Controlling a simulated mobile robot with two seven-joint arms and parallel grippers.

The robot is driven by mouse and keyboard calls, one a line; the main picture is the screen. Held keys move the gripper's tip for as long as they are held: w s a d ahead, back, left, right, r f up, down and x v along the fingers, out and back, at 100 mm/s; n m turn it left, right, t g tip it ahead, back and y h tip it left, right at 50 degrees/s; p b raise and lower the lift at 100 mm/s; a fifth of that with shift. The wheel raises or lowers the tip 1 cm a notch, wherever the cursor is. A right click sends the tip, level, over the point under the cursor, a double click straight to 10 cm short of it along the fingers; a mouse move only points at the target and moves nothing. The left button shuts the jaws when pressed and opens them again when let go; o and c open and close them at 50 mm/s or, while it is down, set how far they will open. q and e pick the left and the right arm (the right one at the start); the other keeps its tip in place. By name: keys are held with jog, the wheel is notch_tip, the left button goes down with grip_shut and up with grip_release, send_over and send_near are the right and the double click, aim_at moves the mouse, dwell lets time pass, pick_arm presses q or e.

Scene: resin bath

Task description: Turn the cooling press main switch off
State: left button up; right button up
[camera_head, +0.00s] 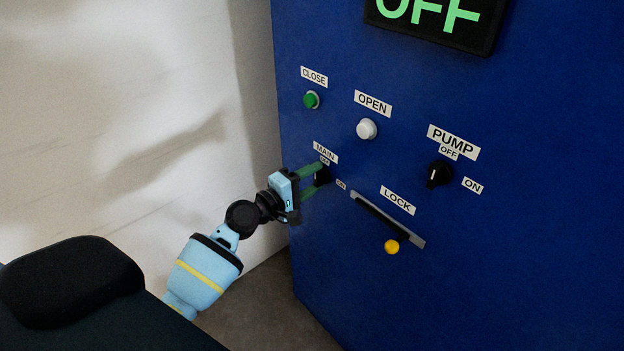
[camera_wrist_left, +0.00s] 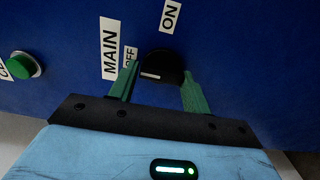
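The cooling press main switch (camera_head: 322,175) is a black knob on the blue panel, under the MAIN label (camera_head: 326,153). My left gripper (camera_head: 311,181) is at the switch, its green fingers spread apart with one on each side of the knob. In the left wrist view the knob (camera_wrist_left: 162,67) lies between the fingertips (camera_wrist_left: 160,72), with a short white mark on its face. I cannot tell whether the fingers touch it. The OFF label (camera_wrist_left: 130,58) is partly hidden by a finger; the ON label (camera_wrist_left: 170,16) is clear. My right gripper is not in view.
A green CLOSE button (camera_head: 311,100), a white OPEN button (camera_head: 367,129) and a black PUMP knob (camera_head: 438,174) are on the same panel. A LOCK slot with a yellow knob (camera_head: 391,247) is right of the switch. A display (camera_head: 440,22) above reads OFF. A pale wall (camera_head: 130,110) stands left.

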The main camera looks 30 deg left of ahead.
pick_arm(q)
jog(key=o, duration=0.3)
jog(key=v, duration=0.7)
jog(key=shift+s+a+b, duration=0.15)
jog(key=shift+s+b, duration=0.2)
jog(key=shift+s, duration=0.05)
